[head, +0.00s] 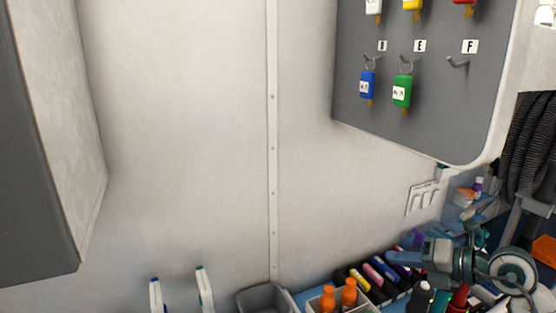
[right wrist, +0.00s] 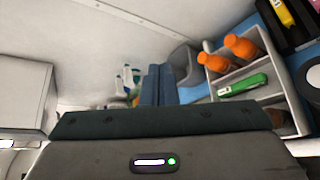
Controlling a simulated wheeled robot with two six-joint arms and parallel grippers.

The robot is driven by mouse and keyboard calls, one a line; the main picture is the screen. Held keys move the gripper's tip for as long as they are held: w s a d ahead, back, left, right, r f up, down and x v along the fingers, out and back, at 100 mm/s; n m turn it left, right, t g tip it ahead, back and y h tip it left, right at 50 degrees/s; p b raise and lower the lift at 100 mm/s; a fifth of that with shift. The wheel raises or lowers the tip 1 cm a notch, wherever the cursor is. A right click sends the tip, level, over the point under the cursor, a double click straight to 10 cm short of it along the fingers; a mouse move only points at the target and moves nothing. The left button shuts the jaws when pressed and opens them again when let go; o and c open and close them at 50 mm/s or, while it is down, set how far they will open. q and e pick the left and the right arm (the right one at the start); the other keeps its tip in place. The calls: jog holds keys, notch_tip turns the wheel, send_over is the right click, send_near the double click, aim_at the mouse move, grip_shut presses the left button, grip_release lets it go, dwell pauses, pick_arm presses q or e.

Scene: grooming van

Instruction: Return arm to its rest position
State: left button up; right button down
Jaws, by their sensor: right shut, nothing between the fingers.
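My right arm comes in at the lower right of the head view, over the cluttered counter. Its gripper (head: 398,257) points left there, above a row of dark holders with coloured items. In the right wrist view the two dark fingers of the gripper (right wrist: 158,84) are together, with nothing held between them. My left arm and gripper are not in view.
A grey key board (head: 425,135) hangs on the wall, with a blue key tag (head: 367,84) and a green key tag (head: 402,90); hook F (head: 457,63) is empty. Orange bottles (head: 348,294) stand in a caddy below. A grey cabinet (head: 40,150) is at left.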

jog(key=s+a+r+m+t+y, duration=0.1)
jog(key=s+r+m+t, duration=0.35)
jog(key=m+t, duration=0.75)
jog(key=s+d+f+m+g+h, duration=0.3)
jog(key=d+f+m+h, duration=0.2)
jog(key=f+m+h, duration=0.4)
jog(key=s+d+f+m+g+h, duration=0.2)
jog(key=d+f+m+h, duration=0.2)
jog(key=f+m+h, duration=0.5)
jog(key=s+a+f+m+g+y, duration=0.2)
jog(key=s+a+f+g+y, duration=0.15)
jog(key=s+f+g, duration=0.45)
jog(key=s+a+f+m+g+y, duration=0.15)
jog(key=s+a+f+g, duration=0.3)
jog(key=s+f, duration=0.65)
jog(key=s+d+f+g, duration=0.1)
jog(key=d+f, duration=0.1)
jog(key=f, duration=1.2)
jog(key=s+d+f+g, duration=0.1)
jog(key=f, duration=1.4)
jog(key=s+d+f, duration=0.1)
jog(key=s+f, duration=1.5)
jog(key=f, duration=0.1)
jog(key=shift+s+d+f+y, duration=0.2)
jog(key=shift+s+f+y, duration=0.1)
jog(key=shift+s+f, duration=0.1)
